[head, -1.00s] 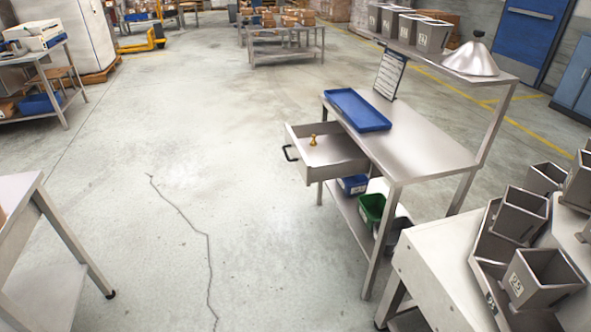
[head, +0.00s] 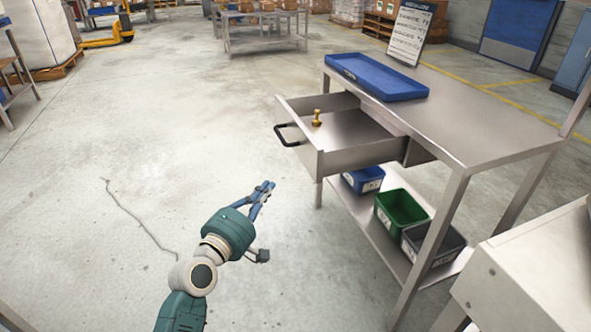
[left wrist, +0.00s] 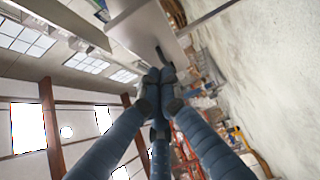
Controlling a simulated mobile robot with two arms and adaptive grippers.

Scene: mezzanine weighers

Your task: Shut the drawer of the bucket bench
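The bucket bench (head: 480,120) is a grey metal table at the right of the head view. Its drawer (head: 350,157) is pulled out to the left, with a black handle (head: 288,135) on its front. A small brass-coloured piece (head: 317,118) stands inside. My left gripper (head: 265,187) is below and left of the handle, apart from it. Its fingertips (left wrist: 158,76) are together and empty in the left wrist view, where the drawer (left wrist: 146,30) and handle (left wrist: 158,55) show beyond them. My right gripper is not in view.
A blue tray (head: 376,77) and a sign board (head: 410,33) are on the bench top. Blue, green and dark bins (head: 402,210) sit on its lower shelf. Another pale metal table (head: 535,265) stands at the lower right. The floor left of the drawer is clear.

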